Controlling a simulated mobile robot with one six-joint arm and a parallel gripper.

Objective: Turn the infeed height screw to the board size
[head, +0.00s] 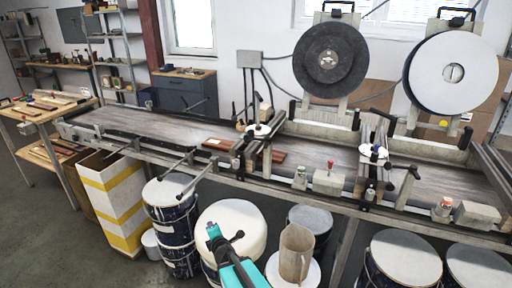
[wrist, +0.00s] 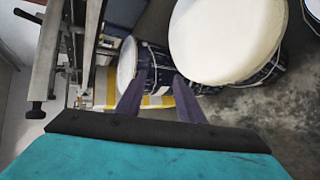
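A reddish-brown board (head: 220,144) lies on the conveyor belt (head: 150,122) and passes under the left bridge. A pale round handwheel (head: 258,131) tops that bridge, with a black crank arm near it. A second pale handwheel (head: 373,153) tops the right bridge. No label shows which one is the infeed height screw. My gripper (head: 226,241) is low in front of the conveyor, above the drums and apart from both wheels. In the wrist view its two dark fingers (wrist: 158,84) are spread with nothing held between them.
Blue drums (head: 170,215) and a white-lidded drum (head: 232,228) stand below the conveyor's front edge. A beige jug (head: 292,252) stands on another lid. Black-handled levers (head: 197,177) jut from the front rail. Two large discs (head: 330,60) rise behind. Floor at the left front is clear.

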